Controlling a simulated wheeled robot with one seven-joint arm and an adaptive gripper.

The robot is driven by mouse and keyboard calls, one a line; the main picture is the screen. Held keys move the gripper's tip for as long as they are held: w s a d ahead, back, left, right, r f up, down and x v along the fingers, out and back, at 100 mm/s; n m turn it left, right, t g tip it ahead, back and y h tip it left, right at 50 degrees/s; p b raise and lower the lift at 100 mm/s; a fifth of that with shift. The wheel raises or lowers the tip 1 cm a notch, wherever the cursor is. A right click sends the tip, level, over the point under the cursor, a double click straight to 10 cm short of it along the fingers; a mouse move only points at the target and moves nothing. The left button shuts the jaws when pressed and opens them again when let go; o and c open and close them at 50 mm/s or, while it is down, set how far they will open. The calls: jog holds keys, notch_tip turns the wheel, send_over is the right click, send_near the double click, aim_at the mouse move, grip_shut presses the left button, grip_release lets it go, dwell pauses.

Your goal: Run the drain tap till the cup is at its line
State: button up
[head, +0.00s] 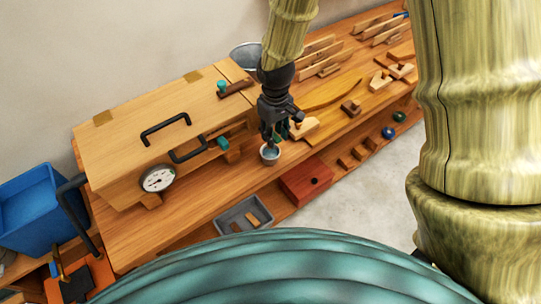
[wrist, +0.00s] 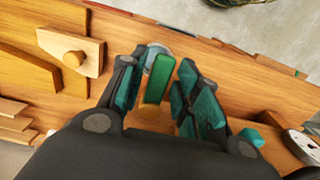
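The cup (head: 270,155) is small and pale and stands upright on the bench under my gripper. Its inside looks bluish; its line and exact level are too small to read. The wrist view shows part of its rim (wrist: 153,52) behind the green tap lever (wrist: 158,79). My gripper (head: 270,138) points down at the tap, by the right end of the wooden box (head: 150,113). In the wrist view my gripper (wrist: 161,62) is open, its teal-padded fingers on either side of the lever with narrow gaps. The tap's spout is hidden in the head view.
The box carries black handles, a round dial (head: 157,179) and teal knobs. A metal bucket (head: 245,55) stands behind. Wooden planes and curved boards lie to the right. A grey tray (head: 243,214), red box (head: 306,181) and blue bin (head: 32,211) are nearby.

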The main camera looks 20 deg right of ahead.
jog(key=c, duration=0.5)
jog(key=shift+w+d+r+n+p, duration=0.1)
jog(key=shift+d+n+p, duration=0.15)
jog(key=shift+n+p, duration=0.35)
jog(key=shift+w+d+n+p, duration=0.2)
jog(key=shift+d+n, duration=0.05)
jog(key=shift+n, duration=0.45)
jog(key=shift+w+d+n+p, duration=0.15)
jog(key=shift+d+n, duration=0.05)
jog(key=shift+n, duration=0.5)
